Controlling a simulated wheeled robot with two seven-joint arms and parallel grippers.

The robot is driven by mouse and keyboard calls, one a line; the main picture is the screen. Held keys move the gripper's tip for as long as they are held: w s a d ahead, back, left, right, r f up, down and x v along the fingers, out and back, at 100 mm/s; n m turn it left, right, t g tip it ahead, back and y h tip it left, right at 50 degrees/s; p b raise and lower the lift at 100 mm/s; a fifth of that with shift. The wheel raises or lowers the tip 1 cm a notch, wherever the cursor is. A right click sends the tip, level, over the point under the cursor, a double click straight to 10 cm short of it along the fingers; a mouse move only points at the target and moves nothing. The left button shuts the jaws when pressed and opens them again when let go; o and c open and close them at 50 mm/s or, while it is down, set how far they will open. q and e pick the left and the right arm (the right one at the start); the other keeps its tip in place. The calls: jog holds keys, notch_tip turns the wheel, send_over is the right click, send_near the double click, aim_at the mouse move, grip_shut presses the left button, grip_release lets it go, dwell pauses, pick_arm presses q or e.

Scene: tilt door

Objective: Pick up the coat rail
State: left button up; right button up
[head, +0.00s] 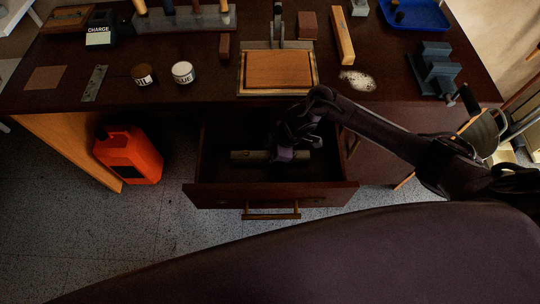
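A pale bar (243,155), which looks like the coat rail, lies crosswise inside the open drawer (270,195) under the workbench. My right arm reaches in from the right, and my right gripper (285,155) points down into the drawer at the bar's middle. The gripper covers part of the bar. The drawer is dark, so I cannot tell whether the fingers are closed on the bar or only around or above it. My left gripper is not in view.
The drawer's front has a brass handle (270,215). The workbench top (200,100) above carries a framed wooden board (278,70), two small cans, blocks and a blue tray (415,14). A red canister (130,155) stands on the floor at left.

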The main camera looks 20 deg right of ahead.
grip_shut()
